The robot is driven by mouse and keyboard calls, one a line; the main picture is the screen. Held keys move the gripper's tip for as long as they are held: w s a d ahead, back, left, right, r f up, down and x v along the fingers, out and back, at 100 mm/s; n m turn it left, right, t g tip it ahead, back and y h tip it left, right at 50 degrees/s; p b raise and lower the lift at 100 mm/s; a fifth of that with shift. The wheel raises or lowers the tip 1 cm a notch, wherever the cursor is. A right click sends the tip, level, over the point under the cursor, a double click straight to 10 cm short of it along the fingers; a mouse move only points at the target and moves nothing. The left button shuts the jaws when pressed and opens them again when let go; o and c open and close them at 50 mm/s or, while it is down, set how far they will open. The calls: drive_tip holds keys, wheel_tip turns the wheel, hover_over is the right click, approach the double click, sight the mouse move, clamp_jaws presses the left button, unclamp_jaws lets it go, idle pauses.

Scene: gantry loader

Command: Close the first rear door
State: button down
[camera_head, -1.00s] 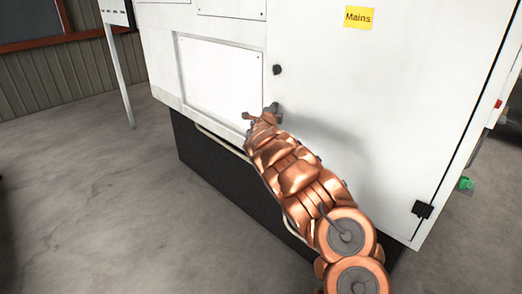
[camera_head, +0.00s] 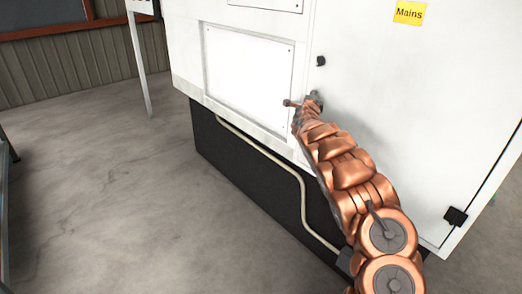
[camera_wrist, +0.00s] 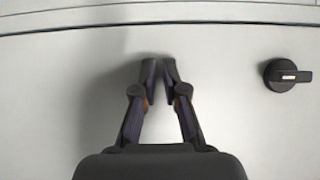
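The white door (camera_head: 400,110) with a yellow "Mains" label (camera_head: 409,12) fills the right of the head view. It looks about flush with the machine's white body; a small gap cannot be ruled out. A black knob (camera_head: 321,61) sits near its left edge and a black hinge (camera_head: 455,216) at its lower right. My gripper (camera_head: 312,99) is at the door's left part, just below the knob. In the wrist view my gripper (camera_wrist: 160,66) has its fingertips together, empty, against or very near the white surface. The turn handle (camera_wrist: 286,75) is right of them. Contact cannot be told.
A white panel (camera_head: 248,75) is left of the door. Below is a dark base (camera_head: 240,160) with a pale bent pipe (camera_head: 300,190) along it. Grey floor (camera_head: 110,200) lies open at the left. A white post (camera_head: 138,65) stands at the upper left.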

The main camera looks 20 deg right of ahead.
drive_tip(key=shift+s+d+r+h, duration=0.15)
drive_tip(key=shift+s+d+r, duration=0.1)
drive_tip(key=shift+d, duration=0.15)
drive_tip(key=shift+s+d+r+h, duration=0.15)
drive_tip(key=shift+d+r, duration=0.05)
drive_tip(key=shift+d, duration=0.15)
drive_tip(key=s+a+b, duration=0.3)
drive_tip(key=a+b, duration=0.1)
drive_tip(key=a, duration=1.1)
drive_tip(key=shift+s+f, duration=0.3)
drive_tip(key=shift+f, duration=0.15)
drive_tip(key=shift+d, duration=0.1)
